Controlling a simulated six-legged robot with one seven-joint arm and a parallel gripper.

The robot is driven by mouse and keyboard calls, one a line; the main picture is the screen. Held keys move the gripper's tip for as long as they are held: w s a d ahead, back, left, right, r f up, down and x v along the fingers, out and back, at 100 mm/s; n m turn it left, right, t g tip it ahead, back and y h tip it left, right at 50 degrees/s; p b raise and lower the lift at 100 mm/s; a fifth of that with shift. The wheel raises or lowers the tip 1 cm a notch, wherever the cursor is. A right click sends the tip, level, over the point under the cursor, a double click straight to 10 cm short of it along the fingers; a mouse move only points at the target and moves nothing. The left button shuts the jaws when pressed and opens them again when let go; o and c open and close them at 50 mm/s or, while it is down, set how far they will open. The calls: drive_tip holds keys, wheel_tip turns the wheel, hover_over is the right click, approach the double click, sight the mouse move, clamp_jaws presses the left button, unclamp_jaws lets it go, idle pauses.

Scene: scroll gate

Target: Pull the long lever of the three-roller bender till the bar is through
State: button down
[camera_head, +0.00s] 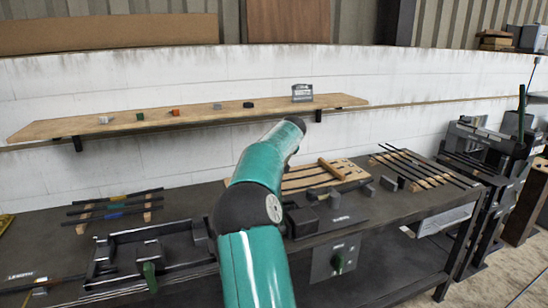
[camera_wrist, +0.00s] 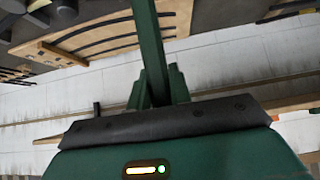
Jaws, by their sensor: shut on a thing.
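In the wrist view my gripper (camera_wrist: 160,80) shows as short green fingers above a dark palm edge. A long dark green bar (camera_wrist: 150,35) runs from between them to the top edge. My gripper is shut on this bar, which I take to be the long lever; its far end is out of view. In the head view my teal arm reaches over the bench and hides the gripper and the lever. A dark machine frame (camera_head: 105,255) with a green handle (camera_head: 150,277) stands at the left. I cannot tell for sure whether it is the three-roller bender; its rollers and bar are not clear.
Racks of bars lie on the dark bench (camera_head: 385,225) at left (camera_head: 115,208) and right (camera_head: 425,168). A wooden board with curved strips (camera_head: 325,172) lies behind my arm. A wall shelf (camera_head: 200,115) holds small objects. Dark machinery (camera_head: 485,135) stands at the right.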

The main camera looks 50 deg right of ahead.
idle(0.4)
drive_tip(key=c, duration=1.3)
unclamp_jaws()
drive_tip(key=shift+f, duration=0.1)
drive_tip(key=v, duration=1.4)
drive_tip(key=shift+w, duration=0.1)
